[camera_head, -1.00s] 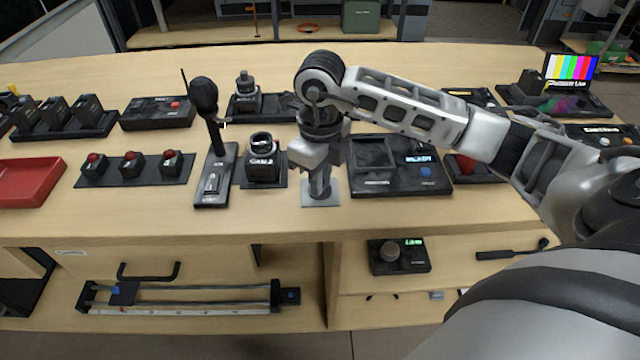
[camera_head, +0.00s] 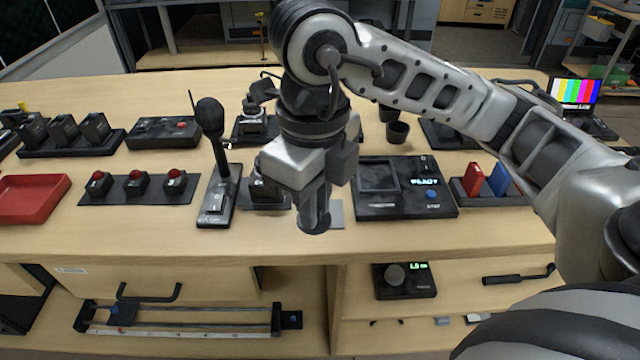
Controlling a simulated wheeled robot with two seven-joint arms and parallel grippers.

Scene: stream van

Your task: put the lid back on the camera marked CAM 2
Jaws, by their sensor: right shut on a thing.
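My right gripper (camera_head: 313,212) points down and is shut on a dark round lid (camera_head: 314,228), held above the bench near the front edge. The fingers hide part of the lid. The black camera (camera_head: 258,192) marked CAM 2 stands on a dark base just left of and behind the gripper. The gripper now covers most of it, including its label and top. A light grey pad (camera_head: 336,213) shows to the right of the gripper. My left gripper is not in view.
A microphone (camera_head: 211,118) on a stand rises close left of the camera. A second camera (camera_head: 251,124) stands behind. A READY console (camera_head: 430,205) lies to the right, with red and blue cards beyond. A red tray (camera_head: 32,197) is at far left.

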